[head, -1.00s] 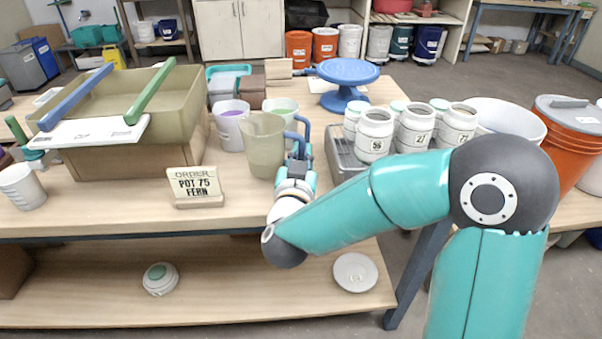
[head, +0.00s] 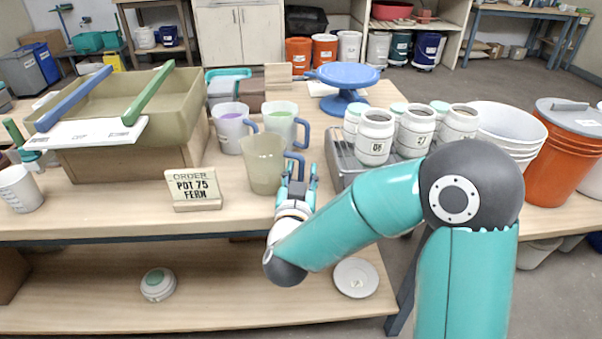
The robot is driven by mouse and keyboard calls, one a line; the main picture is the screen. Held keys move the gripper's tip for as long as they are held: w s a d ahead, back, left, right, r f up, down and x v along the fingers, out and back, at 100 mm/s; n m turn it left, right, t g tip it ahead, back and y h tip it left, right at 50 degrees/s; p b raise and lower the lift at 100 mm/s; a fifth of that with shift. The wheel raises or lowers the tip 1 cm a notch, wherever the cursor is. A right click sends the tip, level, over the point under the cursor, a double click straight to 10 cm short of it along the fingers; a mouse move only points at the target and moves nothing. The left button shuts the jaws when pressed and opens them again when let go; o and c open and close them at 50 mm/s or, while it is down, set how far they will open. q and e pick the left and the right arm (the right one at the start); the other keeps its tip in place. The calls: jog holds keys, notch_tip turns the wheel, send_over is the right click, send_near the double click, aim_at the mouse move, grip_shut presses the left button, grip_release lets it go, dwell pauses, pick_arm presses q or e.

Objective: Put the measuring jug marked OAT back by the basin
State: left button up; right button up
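A translucent beige jug (head: 263,165) with a blue handle stands upright on the table, right of the ORDER card. No OAT mark can be read on it. My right gripper (head: 299,174) is at its handle side, with the two fingers spread apart; whether they touch the handle is hard to tell. Behind it stand a jug with purple contents (head: 230,130) and a jug with green contents (head: 281,125), both with blue-grey handles. The olive basin (head: 185,112) stands on a brown block at the left. My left gripper is not in view.
A blue turntable (head: 347,76), white bucket (head: 508,128) and orange bucket (head: 568,140) are further right. The table front by the card is clear.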

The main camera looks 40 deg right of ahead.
jog(key=shift+r, duration=0.1)
jog(key=shift+s+a, duration=0.1)
jog(key=shift+a, duration=0.05)
jog(key=b+v, duration=0.4)
jog(key=v, duration=0.7)
jog(key=shift+s+a, duration=0.15)
jog(key=shift+s, duration=0.15)
